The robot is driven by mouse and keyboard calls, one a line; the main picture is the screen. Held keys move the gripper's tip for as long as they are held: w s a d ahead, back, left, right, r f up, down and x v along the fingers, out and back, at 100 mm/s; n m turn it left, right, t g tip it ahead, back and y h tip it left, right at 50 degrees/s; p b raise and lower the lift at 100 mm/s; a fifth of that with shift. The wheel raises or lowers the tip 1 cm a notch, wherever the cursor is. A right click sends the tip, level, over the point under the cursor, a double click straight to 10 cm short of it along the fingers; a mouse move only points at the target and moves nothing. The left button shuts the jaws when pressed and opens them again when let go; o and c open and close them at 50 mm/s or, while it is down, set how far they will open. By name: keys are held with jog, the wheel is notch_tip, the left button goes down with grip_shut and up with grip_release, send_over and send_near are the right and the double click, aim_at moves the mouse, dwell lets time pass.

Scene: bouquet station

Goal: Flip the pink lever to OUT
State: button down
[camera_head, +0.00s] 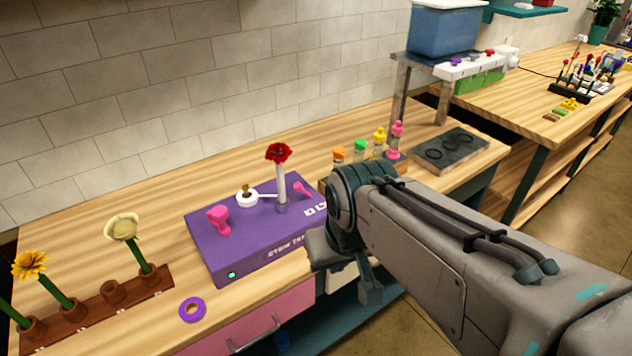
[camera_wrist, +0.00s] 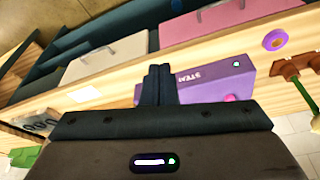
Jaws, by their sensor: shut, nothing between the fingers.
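A purple box (camera_head: 250,238) lettered "STEM..." stands on the wooden workbench. A slim pink lever (camera_head: 302,189) leans on its right part, beside small white labels (camera_head: 315,210) too small to read. A larger pink handle (camera_head: 218,221) stands at its left. A red flower (camera_head: 279,154) stands upright in the box. In the wrist view my gripper (camera_wrist: 159,70) is shut and empty, with the purple box (camera_wrist: 215,86) just beyond and right of the fingers. The slim lever cannot be made out there. In the head view my arm hides the fingers, right of the box.
A purple ring (camera_head: 192,309) lies in front of the box. A wooden rack (camera_head: 92,312) with flowers is at left. Several coloured bottles (camera_head: 360,148) stand behind my arm, near a dark tray (camera_head: 447,151). A metal stand (camera_head: 398,90) carries a blue bin (camera_head: 445,30).

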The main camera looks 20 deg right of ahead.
jog(key=shift+d, duration=0.15)
jog(key=w+d+f+n+h+b, duration=0.1)
jog(key=w+f+n+h+b, duration=0.45)
jog(key=n, duration=1.05)
jog(key=w+a+n+t+h+b, duration=0.1)
jog(key=w+a+n+t+h, duration=0.2)
jog(key=w+a+n+t, duration=0.3)
jog(key=w+a+n, duration=0.4)
jog(key=n, duration=0.6)
jog(key=shift+w+a+t, duration=0.15)
jog(key=shift+a+t, duration=0.05)
jog(key=shift+t, duration=0.2)
